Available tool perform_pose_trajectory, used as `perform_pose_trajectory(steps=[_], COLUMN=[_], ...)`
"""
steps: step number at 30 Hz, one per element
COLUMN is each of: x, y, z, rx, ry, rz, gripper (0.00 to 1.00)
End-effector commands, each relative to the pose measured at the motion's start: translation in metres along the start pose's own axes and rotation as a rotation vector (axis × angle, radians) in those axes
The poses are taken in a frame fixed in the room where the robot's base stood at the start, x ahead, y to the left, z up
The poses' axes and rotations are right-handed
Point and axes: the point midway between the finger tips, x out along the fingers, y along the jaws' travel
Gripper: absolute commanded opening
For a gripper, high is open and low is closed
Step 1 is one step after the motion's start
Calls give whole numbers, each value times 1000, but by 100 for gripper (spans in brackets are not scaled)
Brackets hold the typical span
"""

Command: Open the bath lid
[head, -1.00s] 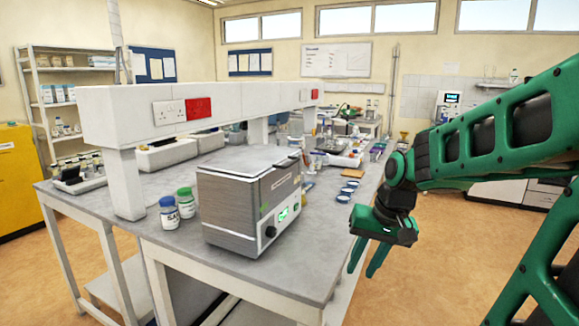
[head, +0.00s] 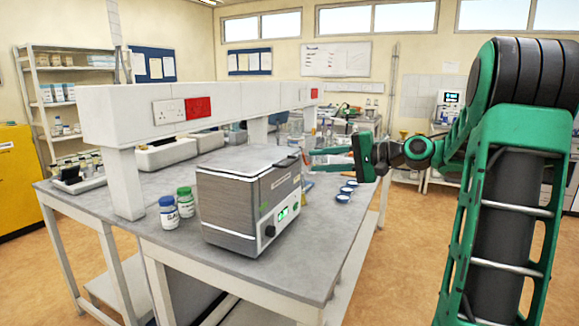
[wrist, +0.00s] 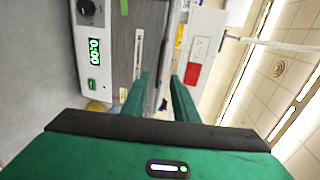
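The bath (head: 235,208) is a brushed-steel box on the bench, with a knob and a green-lit display on its front end. Its pale lid (head: 247,158) lies shut and flat on top, with a dark handle (head: 289,160) at its right edge. My gripper (head: 310,158) is level with the lid at the bath's right side, fingers pointing left towards the handle. In the wrist view my gripper (wrist: 160,76) is open, its fingers apart with the bath's side (wrist: 122,50) beyond and to the left. I cannot tell whether a finger touches the handle.
Two capped bottles (head: 177,205) stand left of the bath. A white overhead beam with sockets (head: 130,112) runs behind it. Small blue-rimmed dishes (head: 344,197) lie on the bench to the right. The floor right of the bench is clear.

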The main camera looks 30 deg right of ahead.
Motion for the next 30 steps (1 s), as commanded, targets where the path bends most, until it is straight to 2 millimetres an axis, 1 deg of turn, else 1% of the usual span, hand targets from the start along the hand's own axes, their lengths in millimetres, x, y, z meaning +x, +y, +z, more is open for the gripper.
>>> perform_pose_trajectory(steps=[1,9,15,21,29,30], x=[9,57,83,93,94,94], y=[0,1,1,1,1,1], z=[1,2,1,1,1,1], rx=[0,-2,-2,-2,-2,-2], ry=[-4,-4,-2,0,0,0], rz=[1,2,3,4,4,4], gripper=[26,26,26,26,26,19])
